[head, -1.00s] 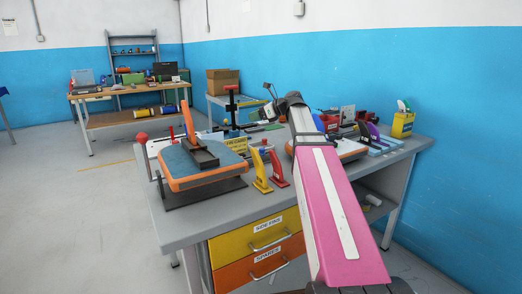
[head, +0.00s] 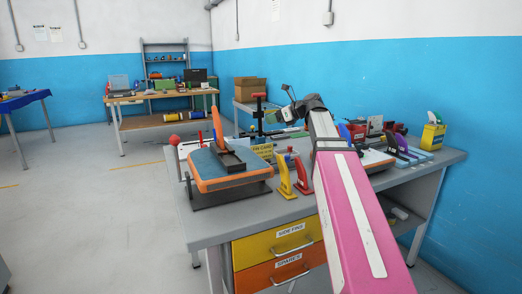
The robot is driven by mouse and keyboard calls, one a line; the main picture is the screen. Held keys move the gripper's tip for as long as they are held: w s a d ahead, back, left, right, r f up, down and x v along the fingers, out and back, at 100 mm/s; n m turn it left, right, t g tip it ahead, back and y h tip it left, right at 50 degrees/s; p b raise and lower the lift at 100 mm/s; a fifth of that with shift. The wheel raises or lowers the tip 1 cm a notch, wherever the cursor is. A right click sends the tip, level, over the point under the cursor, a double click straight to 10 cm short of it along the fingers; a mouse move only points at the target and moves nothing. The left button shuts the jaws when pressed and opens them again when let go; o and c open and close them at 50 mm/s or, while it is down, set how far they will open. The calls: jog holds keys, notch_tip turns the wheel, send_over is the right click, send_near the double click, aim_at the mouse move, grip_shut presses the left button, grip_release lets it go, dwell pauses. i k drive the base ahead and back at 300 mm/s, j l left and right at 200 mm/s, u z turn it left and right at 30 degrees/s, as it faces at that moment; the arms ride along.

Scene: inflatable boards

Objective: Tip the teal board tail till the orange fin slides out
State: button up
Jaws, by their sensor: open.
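The teal board tail (head: 206,166) with an orange rim lies on a dark stand at the left end of the grey workbench. An orange fin (head: 217,124) stands upright in a dark fin box (head: 232,158) on top of it. My gripper (head: 287,103) is held above the back of the bench, to the right of the board and apart from it. It is small in the view, and I see nothing held in it. My pink arm link covers part of the bench middle.
A yellow fin (head: 284,178) and a red fin (head: 300,175) stand on the bench right of the board. A red clamp post (head: 259,110) rises behind. Several fins and a yellow bin (head: 433,136) crowd the right end. Open floor lies left.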

aim_at(212, 171)
jog(key=k, duration=1.45)
